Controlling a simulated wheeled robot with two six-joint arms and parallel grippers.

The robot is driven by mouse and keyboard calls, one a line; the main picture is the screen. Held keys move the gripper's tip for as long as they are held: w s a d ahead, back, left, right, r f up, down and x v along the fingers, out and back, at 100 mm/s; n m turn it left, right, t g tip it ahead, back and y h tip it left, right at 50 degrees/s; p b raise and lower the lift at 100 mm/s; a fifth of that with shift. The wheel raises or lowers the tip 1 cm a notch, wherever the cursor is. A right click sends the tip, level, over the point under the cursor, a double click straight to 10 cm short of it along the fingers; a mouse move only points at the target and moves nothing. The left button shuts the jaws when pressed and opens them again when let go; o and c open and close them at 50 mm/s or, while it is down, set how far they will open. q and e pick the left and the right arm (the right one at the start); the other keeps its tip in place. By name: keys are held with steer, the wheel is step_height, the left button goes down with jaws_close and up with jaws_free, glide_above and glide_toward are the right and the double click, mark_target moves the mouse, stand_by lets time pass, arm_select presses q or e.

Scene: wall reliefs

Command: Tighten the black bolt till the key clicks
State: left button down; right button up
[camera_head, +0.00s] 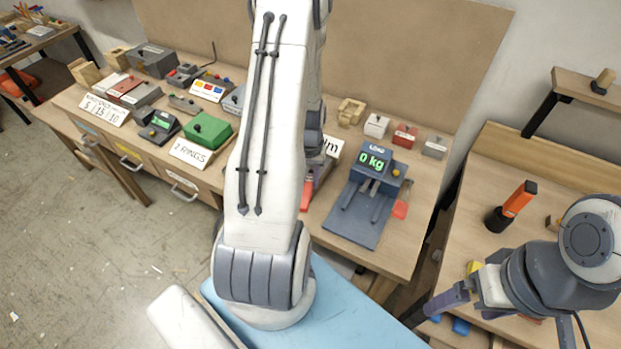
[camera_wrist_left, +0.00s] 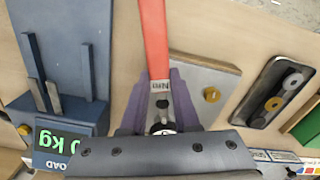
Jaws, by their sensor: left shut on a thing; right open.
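The key (camera_wrist_left: 154,40) has a long red handle and a label with "Nm" on it. In the left wrist view it runs between the purple fingers of my left gripper (camera_wrist_left: 162,82), which is shut on it. In the head view my left arm hides that gripper and most of the key; a red piece (camera_head: 306,194) shows beside the arm. A grey plate (camera_wrist_left: 197,72) with a brass-coloured bolt (camera_wrist_left: 211,94) lies right of the fingers. My right gripper (camera_head: 447,299) is open at the lower right, apart from the key.
A blue load device (camera_head: 372,182) reading 0 kg stands right of my left arm. A green box (camera_head: 207,131) and several small blocks stand on the bench to its left. An orange-and-black tool (camera_head: 513,204) stands on the right table. Bare floor lies at the lower left.

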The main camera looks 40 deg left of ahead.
arm_select(q)
steer(key=shift+s+a+m, duration=0.25)
steer(key=shift+a+m, duration=0.2)
steer(key=shift+m, duration=0.2)
steer(key=shift+s+a+m, duration=0.2)
steer(key=shift+a+m, duration=0.25)
steer(key=shift+m, duration=0.2)
stand_by(1.8)
steer(key=shift+w+d+n, duration=0.25)
steer(key=shift+d+n, duration=0.35)
steer(key=shift+n, duration=0.2)
steer(key=shift+r+p, duration=0.1)
steer(key=shift+p, duration=0.2)
steer(key=shift+r+p, duration=2.05)
steer(key=shift+r, duration=0.4)
